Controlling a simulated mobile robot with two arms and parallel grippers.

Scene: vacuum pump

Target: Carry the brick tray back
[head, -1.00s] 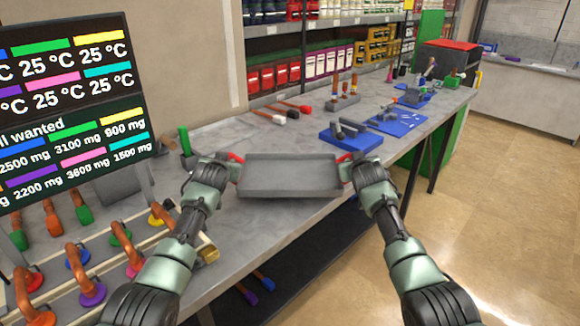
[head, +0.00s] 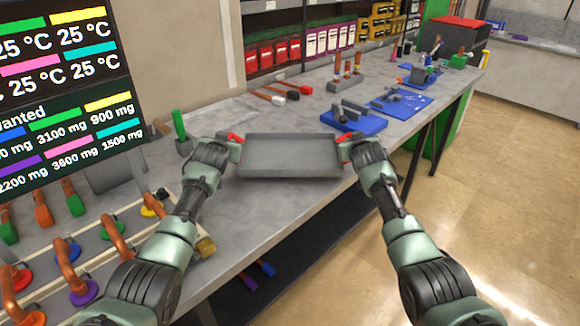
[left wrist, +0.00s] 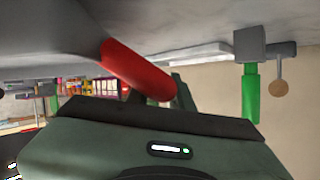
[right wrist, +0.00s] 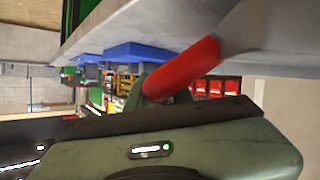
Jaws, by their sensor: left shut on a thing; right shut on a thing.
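The brick tray (head: 290,155) is a grey, shallow, empty tray with a red handle at each end. It is held level between my two grippers over the grey bench; I cannot tell whether it touches the bench top. My left gripper (head: 232,139) is shut on the left red handle, which shows large in the left wrist view (left wrist: 140,70). My right gripper (head: 347,139) is shut on the right red handle, which also shows in the right wrist view (right wrist: 182,68). The fingertips are partly hidden by my wrists.
Blue trays with grey parts (head: 353,117) stand on the bench to the right. Several red, white and black-tipped tools (head: 278,94) lie behind the tray. A green-handled tool (head: 180,126) stands at the left.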

